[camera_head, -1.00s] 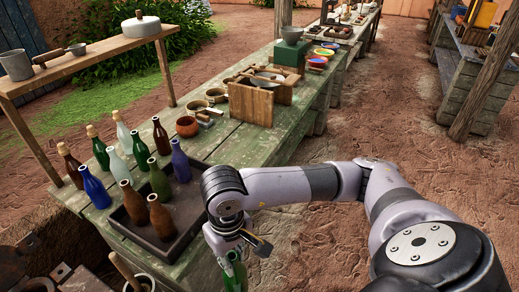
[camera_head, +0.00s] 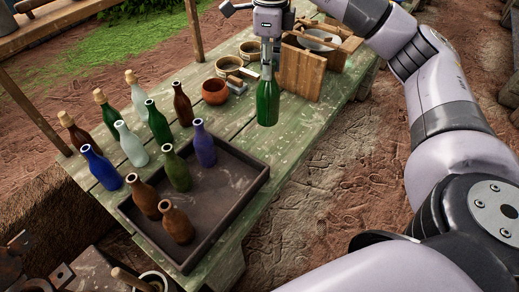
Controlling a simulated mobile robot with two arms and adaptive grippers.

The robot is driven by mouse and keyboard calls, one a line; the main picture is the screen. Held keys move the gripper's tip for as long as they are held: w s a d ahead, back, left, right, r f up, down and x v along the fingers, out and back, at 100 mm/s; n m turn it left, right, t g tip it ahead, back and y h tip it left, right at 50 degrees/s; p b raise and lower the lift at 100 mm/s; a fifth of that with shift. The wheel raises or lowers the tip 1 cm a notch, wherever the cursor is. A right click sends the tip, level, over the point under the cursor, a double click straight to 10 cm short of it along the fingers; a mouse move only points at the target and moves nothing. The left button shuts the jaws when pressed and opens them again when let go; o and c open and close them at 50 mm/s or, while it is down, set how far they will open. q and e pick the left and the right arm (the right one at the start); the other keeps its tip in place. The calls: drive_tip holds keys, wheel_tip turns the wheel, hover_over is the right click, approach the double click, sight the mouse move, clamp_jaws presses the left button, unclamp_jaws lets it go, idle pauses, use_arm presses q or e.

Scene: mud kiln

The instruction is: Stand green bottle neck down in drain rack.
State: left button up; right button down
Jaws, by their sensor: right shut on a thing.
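My right gripper (camera_head: 267,50) points down and is shut on the neck of a green bottle (camera_head: 267,104). The bottle hangs upright, neck up and base down, to the right of the small pots and in front of a wooden box-like frame. Which thing is the drain rack is not certain; the wooden frame with upright panels (camera_head: 302,72) and the dark shallow tray (camera_head: 222,218) are both in view. Another green bottle (camera_head: 158,124) stands among the bottles on the left, and an olive-green one (camera_head: 177,170) stands in the tray. My left gripper is out of view.
Brown bottles (camera_head: 178,224), a blue bottle (camera_head: 101,168), a purple bottle (camera_head: 204,145) and pale bottles stand close together at the left. An orange-brown bowl (camera_head: 215,91) and small pots stand behind. The green plank table (camera_head: 262,150) has bare room right of the tray.

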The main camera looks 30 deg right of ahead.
sight(269, 88)
drive_tip(key=shift+w+d+r+m, duration=0.3)
drive_tip(key=shift+w+r+m, duration=0.2)
drive_tip(key=shift+m, duration=0.1)
drive_tip(key=shift+w, duration=0.15)
drive_tip(key=f, duration=0.2)
drive_tip(key=f+b, duration=0.1)
drive_tip(key=f, duration=0.5)
drive_tip(key=shift+s+f+b, duration=0.2)
drive_tip(key=shift+s+b, duration=0.1)
wheel_tip(269, 88, down, 6)
drive_tip(key=shift+p, duration=0.75)
wheel_tip(269, 88, down, 4)
drive_tip(key=shift+p, duration=0.45)
drive_tip(key=shift+w+d+f, duration=0.1)
drive_tip(key=shift+f, duration=0.35)
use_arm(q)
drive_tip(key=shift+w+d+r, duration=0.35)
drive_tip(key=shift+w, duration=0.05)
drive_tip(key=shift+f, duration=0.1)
use_arm(e)
drive_tip(key=shift+f, duration=0.1)
